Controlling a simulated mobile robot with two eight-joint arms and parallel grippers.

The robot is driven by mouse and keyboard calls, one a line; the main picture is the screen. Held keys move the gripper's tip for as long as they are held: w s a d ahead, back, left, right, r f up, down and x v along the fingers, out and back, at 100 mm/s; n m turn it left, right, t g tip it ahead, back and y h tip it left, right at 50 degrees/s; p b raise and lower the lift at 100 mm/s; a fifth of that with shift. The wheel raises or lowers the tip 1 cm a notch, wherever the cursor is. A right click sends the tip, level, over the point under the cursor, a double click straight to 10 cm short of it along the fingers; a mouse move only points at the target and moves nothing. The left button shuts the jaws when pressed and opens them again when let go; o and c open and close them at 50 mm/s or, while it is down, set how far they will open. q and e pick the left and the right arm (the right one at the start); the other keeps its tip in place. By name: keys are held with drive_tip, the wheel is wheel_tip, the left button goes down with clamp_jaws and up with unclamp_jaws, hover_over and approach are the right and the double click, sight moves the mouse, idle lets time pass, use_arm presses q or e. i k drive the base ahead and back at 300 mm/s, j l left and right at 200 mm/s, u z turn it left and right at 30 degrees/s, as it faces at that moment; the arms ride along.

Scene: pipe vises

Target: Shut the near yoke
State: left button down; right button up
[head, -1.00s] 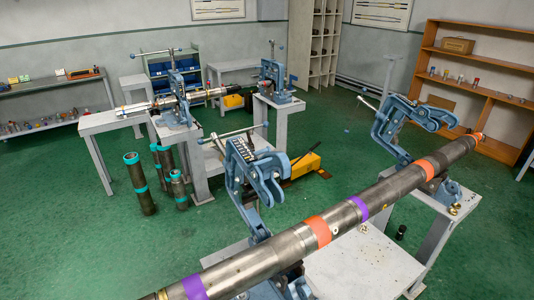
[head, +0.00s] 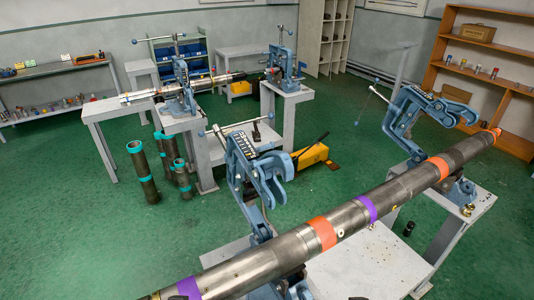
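Two blue pipe vises stand along a long grey steel pipe (head: 405,187) with orange and purple bands, which runs diagonally from bottom left to right. The near yoke (head: 262,178) stands raised and tilted back behind the pipe, open, with its long handle bar (head: 236,126) pointing left. The near vise base (head: 298,284) sits under the pipe and is partly hidden by it. The far yoke (head: 425,103) of the same pair is also swung up and open.
A light grey bench top (head: 365,262) lies beneath the pipe. A yellow pump (head: 312,157) rests on the green floor behind the near yoke. Teal-banded pipes (head: 142,172) stand at left. Another bench (head: 110,109) holds a pipe in vises. A wooden shelf (head: 488,85) is at right.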

sight(239, 147)
drive_tip(key=k+j, duration=0.1)
drive_tip(key=j, duration=0.35)
drive_tip(key=k+j, duration=0.1)
drive_tip(key=j, duration=0.35)
drive_tip(key=k+j, duration=0.1)
drive_tip(key=j, duration=0.3)
drive_tip(key=k+j, duration=0.1)
drive_tip(key=j, duration=0.35)
drive_tip(key=j+z, duration=0.1)
drive_tip(key=j, duration=1)
drive_tip(key=i+j, duration=0.1)
drive_tip(key=j, duration=0.6)
drive_tip(key=i+j, duration=0.15)
drive_tip(key=j, duration=0.2)
drive_tip(key=i+j+z, duration=0.1)
drive_tip(key=i+j, duration=0.8)
drive_tip(key=i+l, duration=0.25)
drive_tip(key=i, duration=0.2)
drive_tip(key=i+l, duration=0.25)
drive_tip(key=i, duration=0.2)
drive_tip(key=i+l+z, duration=0.1)
drive_tip(key=i+l, duration=0.15)
drive_tip(key=i, duration=0.2)
drive_tip(key=i+l, duration=0.2)
drive_tip(key=l, duration=0.2)
drive_tip(key=i+l, duration=0.2)
drive_tip(key=l, duration=0.2)
